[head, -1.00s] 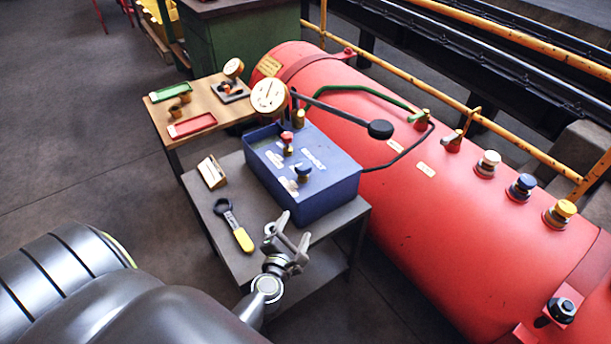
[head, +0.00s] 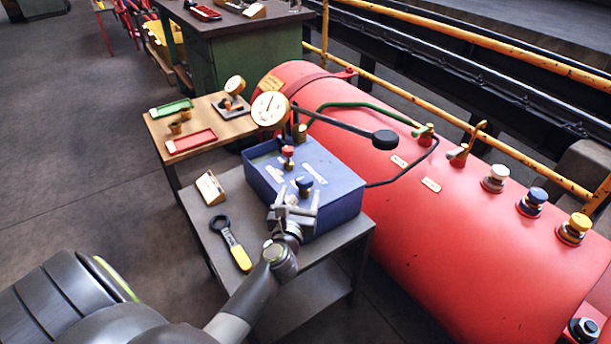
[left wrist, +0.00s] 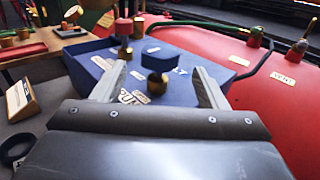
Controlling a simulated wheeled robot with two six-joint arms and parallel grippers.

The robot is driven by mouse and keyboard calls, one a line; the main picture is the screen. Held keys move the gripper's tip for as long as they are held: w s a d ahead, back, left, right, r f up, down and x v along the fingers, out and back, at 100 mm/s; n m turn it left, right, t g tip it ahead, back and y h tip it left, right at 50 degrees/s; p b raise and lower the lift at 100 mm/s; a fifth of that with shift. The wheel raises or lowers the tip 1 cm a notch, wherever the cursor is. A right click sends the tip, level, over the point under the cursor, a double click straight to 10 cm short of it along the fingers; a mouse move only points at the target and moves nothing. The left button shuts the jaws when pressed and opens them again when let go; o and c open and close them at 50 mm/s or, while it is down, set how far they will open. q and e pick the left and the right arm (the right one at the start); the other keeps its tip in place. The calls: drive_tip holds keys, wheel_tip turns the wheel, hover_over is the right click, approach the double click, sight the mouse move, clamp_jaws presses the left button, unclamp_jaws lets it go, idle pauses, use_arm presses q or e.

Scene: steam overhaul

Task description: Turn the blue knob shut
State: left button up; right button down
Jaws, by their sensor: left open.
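The blue knob (head: 304,184) stands on a brass stem on top of the blue box (head: 335,200), on the near part of its lid. My left gripper (head: 297,200) is open and empty, just on the near side of the knob. In the left wrist view the blue knob (left wrist: 155,55) shows between and slightly beyond the open fingertips (left wrist: 158,75). No finger visibly touches it. A red knob (head: 287,152) stands farther back on the same lid. Another blue knob (head: 537,196) sits on the red tank. My right gripper is not in view.
The grey cart (head: 225,210) carries a yellow-handled wrench (head: 235,245) and a small sign (head: 210,187). A gauge (head: 270,110) and a lever with a black ball (head: 384,140) rise behind the box. The red tank (head: 440,235) fills the right, with white and yellow knobs.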

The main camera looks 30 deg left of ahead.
sight(306, 173)
use_arm(q)
drive_tip(key=x, duration=0.7)
drive_tip(key=shift+w+a+b, duration=0.1)
drive_tip(key=shift+w+b, duration=0.1)
drive_tip(key=shift+b, duration=0.2)
drive_tip(key=shift+w+a, duration=0.2)
drive_tip(key=shift+w, duration=0.25)
drive_tip(key=c, duration=1)
